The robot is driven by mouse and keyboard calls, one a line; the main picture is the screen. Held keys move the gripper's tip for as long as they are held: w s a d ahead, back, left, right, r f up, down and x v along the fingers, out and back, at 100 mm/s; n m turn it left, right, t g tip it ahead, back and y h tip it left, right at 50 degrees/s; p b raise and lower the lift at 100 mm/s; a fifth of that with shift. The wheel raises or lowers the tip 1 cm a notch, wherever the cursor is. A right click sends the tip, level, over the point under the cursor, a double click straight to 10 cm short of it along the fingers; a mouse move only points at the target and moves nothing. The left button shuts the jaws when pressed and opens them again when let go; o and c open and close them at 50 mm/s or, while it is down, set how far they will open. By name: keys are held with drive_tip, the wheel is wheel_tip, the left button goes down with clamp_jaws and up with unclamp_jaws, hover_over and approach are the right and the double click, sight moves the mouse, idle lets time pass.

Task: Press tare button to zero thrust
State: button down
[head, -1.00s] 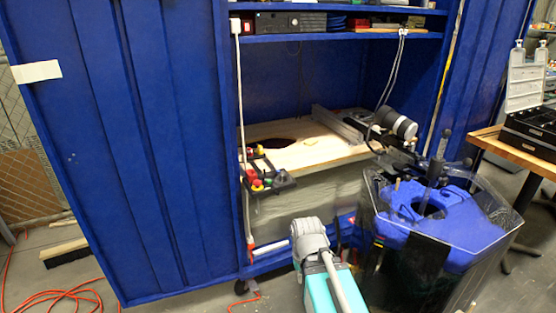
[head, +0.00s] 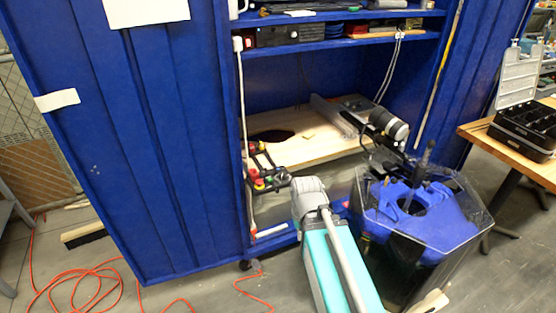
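A small black control box (head: 282,181) with red, yellow and green buttons is at the left of the blue cabinet's opening, by the wooden board. The buttons are too small to tell which one is the tare button. The thruster tank (head: 462,223), clear-walled with a blue float-like body inside, stands at the right in front of the cabinet.
The blue cabinet (head: 180,150) fills the left and middle. A wooden board (head: 310,147) lies inside. An orange cable (head: 75,285) is coiled on the floor at left. A wooden table (head: 500,155) with a black case (head: 525,128) stands at right. Floor at lower left is otherwise mostly open.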

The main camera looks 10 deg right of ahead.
drive_tip(key=shift+r+p, duration=1.2)
drive_tip(key=shift+r, duration=0.65)
drive_tip(key=shift+s+f, duration=0.1)
drive_tip(key=shift+s, duration=0.05)
